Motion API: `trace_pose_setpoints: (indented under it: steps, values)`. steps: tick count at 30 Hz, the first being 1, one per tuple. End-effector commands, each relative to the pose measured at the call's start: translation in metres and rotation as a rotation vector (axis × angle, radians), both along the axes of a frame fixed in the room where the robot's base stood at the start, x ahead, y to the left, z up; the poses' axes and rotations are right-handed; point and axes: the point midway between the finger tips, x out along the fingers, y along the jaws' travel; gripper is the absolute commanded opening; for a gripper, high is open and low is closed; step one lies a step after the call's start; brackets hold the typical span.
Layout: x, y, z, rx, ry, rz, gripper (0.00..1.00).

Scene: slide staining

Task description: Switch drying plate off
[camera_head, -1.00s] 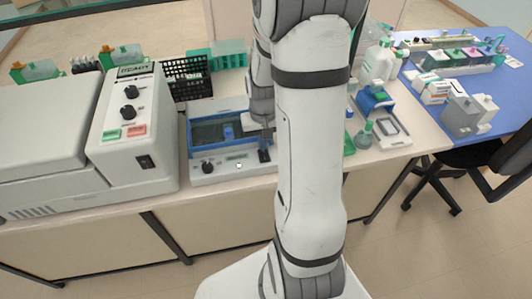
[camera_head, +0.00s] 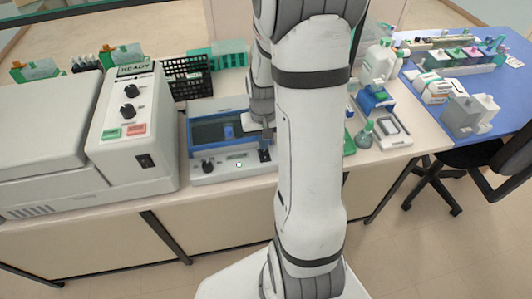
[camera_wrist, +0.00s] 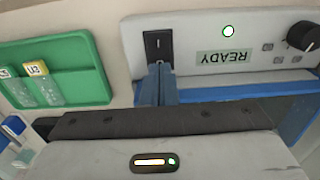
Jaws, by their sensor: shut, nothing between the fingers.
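The drying plate (camera_head: 222,173) is the white and blue device in the middle of the bench, with a dark top window. Its front panel (camera_wrist: 195,25) fills the upper part of the wrist view. The black rocker switch (camera_wrist: 158,44) carries a white line mark. The display (camera_wrist: 224,57) reads READY, upside down in the wrist view. A round white light with a green rim (camera_wrist: 228,31) shows beside it. My gripper (camera_wrist: 158,70) is shut and empty, its blue fingertips at the switch's near edge. I cannot tell whether they touch it.
A knob (camera_wrist: 301,36) is at the panel's right in the wrist view. A green tray (camera_wrist: 85,62) lies left of the plate there. A large white machine (camera_head: 138,165) stands left of the plate, and a black rack (camera_head: 187,78) stands behind.

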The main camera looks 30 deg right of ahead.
Motion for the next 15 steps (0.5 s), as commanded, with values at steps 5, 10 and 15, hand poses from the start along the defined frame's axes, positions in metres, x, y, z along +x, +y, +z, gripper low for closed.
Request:
trace_pose_setpoints:
  steps: [5,10,15]
  values:
    - [-0.0002,-0.0002,-0.0036,0.000,0.000,-0.001,0.00]
    - [-0.0002,-0.0003,-0.0062,0.000,0.000,-0.001,0.00]
    - [-0.0002,-0.0004,-0.0087,0.000,0.000,-0.001,0.00]
